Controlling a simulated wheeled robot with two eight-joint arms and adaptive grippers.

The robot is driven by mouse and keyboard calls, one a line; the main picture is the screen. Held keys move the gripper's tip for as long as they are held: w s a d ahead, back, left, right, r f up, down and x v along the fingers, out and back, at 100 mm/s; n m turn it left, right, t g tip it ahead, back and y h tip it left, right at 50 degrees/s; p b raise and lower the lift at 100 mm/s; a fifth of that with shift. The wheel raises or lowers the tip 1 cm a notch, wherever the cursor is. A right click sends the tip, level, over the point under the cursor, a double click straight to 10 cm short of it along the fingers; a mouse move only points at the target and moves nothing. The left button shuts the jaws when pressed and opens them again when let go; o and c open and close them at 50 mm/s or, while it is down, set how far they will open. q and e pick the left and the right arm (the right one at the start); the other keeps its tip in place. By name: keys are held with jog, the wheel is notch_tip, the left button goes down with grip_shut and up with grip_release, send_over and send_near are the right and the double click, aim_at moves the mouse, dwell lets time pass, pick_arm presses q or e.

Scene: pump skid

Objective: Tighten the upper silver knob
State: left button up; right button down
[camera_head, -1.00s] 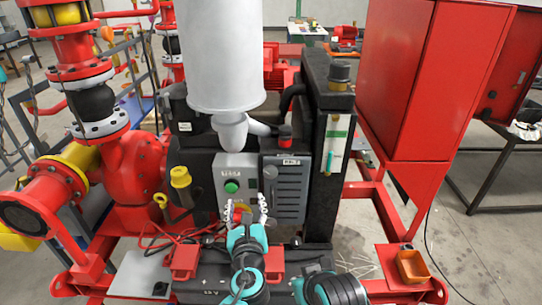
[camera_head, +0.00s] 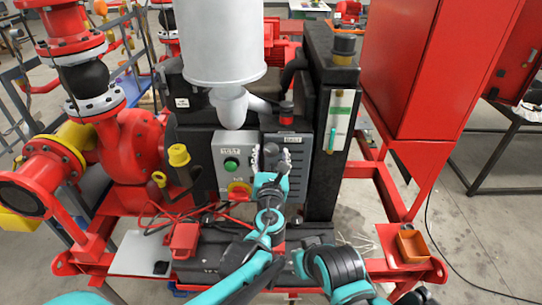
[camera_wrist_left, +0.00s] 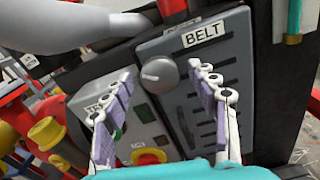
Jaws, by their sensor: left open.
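A silver-grey round knob (camera_wrist_left: 160,75) sits at the upper left of the grey panel labelled BELT (camera_wrist_left: 208,62). In the head view the knob (camera_head: 271,149) shows small at the left edge of that panel. My left gripper (camera_head: 270,163) is in front of the panel. In the left wrist view its two fingers (camera_wrist_left: 160,82) are spread wide, one on each side of the knob in the picture. The gap between them is empty, and I see no contact with the knob. Only one silver knob shows clearly. My right gripper is not in view.
Left of the BELT panel is a control box (camera_head: 232,160) with a green button and a red-yellow switch (camera_wrist_left: 149,157). A white cylinder (camera_head: 222,40) hangs above. A black post with a gauge (camera_head: 340,122) stands right. Red cables (camera_head: 185,215) lie in front on the left.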

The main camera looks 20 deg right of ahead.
pick_arm(q)
jog(key=c, duration=1.2)
jog(key=shift+o, duration=0.2)
